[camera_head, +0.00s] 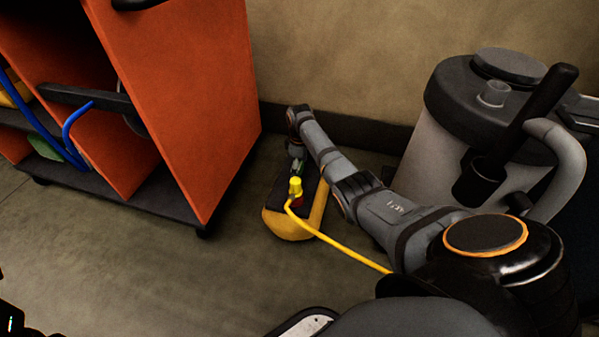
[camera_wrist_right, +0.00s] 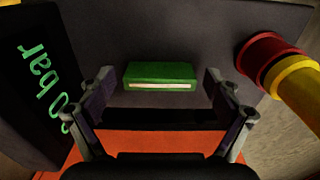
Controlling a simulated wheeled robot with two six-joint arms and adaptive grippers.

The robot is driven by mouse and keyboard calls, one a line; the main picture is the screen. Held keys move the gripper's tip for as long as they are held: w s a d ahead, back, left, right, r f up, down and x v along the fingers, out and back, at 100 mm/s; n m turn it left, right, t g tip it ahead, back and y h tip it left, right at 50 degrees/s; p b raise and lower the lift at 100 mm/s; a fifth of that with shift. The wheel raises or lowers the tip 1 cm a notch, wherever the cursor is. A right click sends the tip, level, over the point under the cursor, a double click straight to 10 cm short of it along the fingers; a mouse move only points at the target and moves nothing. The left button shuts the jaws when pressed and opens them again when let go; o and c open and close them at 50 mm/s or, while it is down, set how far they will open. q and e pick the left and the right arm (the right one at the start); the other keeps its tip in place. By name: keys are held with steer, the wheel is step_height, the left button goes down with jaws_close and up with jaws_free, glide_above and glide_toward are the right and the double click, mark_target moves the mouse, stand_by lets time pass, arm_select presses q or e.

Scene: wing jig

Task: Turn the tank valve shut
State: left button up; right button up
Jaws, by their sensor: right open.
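The yellow tank (camera_head: 288,226) lies on the floor between the orange cart and the grey machine, with a dark top. In the right wrist view a green block with a pale stripe (camera_wrist_right: 160,84), which looks like the valve's handle, stands on a dark face. My right gripper (camera_head: 297,164) reaches down over the tank. In the right wrist view its open fingers (camera_wrist_right: 158,92) stand either side of the green block, with gaps on both sides. A red and yellow hose fitting (camera_wrist_right: 280,70) is to the right. I cannot make out my left gripper.
A yellow hose (camera_head: 345,247) runs from the fitting toward the lower right. The orange cart (camera_head: 205,90) stands left of the tank and the grey canister machine (camera_head: 420,150) right of it. A dark panel with green "bar" lettering (camera_wrist_right: 35,85) is beside the gripper. Floor in front is clear.

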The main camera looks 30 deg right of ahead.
steer(key=shift+c, duration=0.5)
steer(key=c, duration=1.1)
steer(key=shift+o, duration=0.2)
steer(key=shift+r+m+p, duration=0.25)
steer(key=shift+m+p, duration=0.85)
steer(key=shift+p, duration=0.3)
steer(key=m+p, duration=0.2)
steer(key=shift+m, duration=0.3)
steer(key=m+p, duration=0.1)
steer(key=m, duration=0.1)
steer(key=shift+f+m, duration=0.15)
steer(key=shift+m, duration=0.25)
steer(key=m, duration=0.2)
steer(key=shift+m, duration=0.3)
steer(key=m+p, duration=0.1)
steer(key=m, duration=0.2)
steer(key=shift+m, duration=2.4)
